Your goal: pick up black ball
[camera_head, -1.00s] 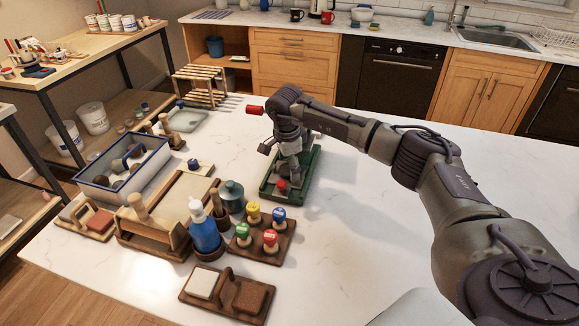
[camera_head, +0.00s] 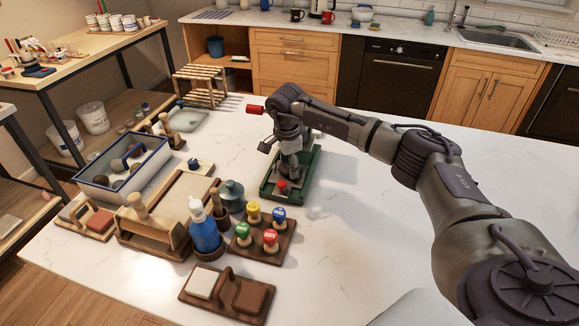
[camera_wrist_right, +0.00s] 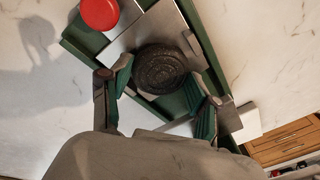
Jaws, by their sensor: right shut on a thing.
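The black ball (camera_wrist_right: 160,68) is a dark, round, ridged thing in the right wrist view, over the green tray with grey metal plates. My right gripper (camera_wrist_right: 163,98) has its green-padded fingers on either side of it and is shut on it. In the head view my right gripper (camera_head: 289,165) points down over the green tray (camera_head: 312,165); the ball is mostly hidden there by the fingers. Whether the ball is clear of the tray, I cannot tell. My left gripper is not in view.
A red knob (camera_head: 282,185) sits at the tray's near end. A rack of coloured stampers (camera_head: 262,240), a blue bottle (camera_head: 204,232) and a blue-rimmed bin (camera_head: 120,190) stand to the left. The white table (camera_head: 370,230) is clear to the right of the tray.

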